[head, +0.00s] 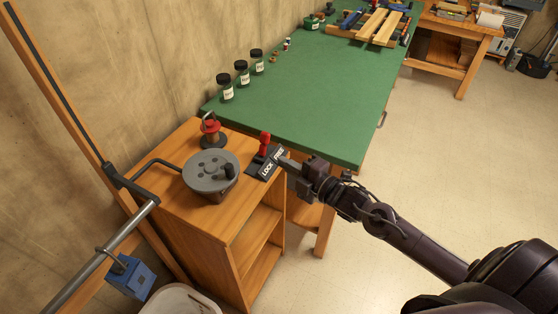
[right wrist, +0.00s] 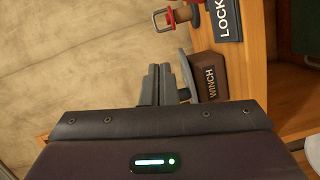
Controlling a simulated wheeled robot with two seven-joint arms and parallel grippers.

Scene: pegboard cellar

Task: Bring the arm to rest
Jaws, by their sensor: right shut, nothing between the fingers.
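My right gripper (head: 281,160) is shut and empty, just right of the black LOCK/FREE plate (head: 268,166) in the head view. I cannot tell whether it touches the plate. The red lever (head: 265,140) stands at the plate's far left side; its exact setting is unclear. The round grey winch (head: 208,172) with a dark knob sits on the wooden cabinet left of the gripper. In the right wrist view, the shut fingers (right wrist: 157,72) show beside the winch's brown label (right wrist: 211,78), with part of the plate (right wrist: 228,18) above. My left gripper is out of view.
A metal pipe (head: 96,258) with a blue block (head: 131,277) hangs at the lower left. A red-topped post (head: 211,134) stands behind the winch. The green bench (head: 320,105) holds jars and tools.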

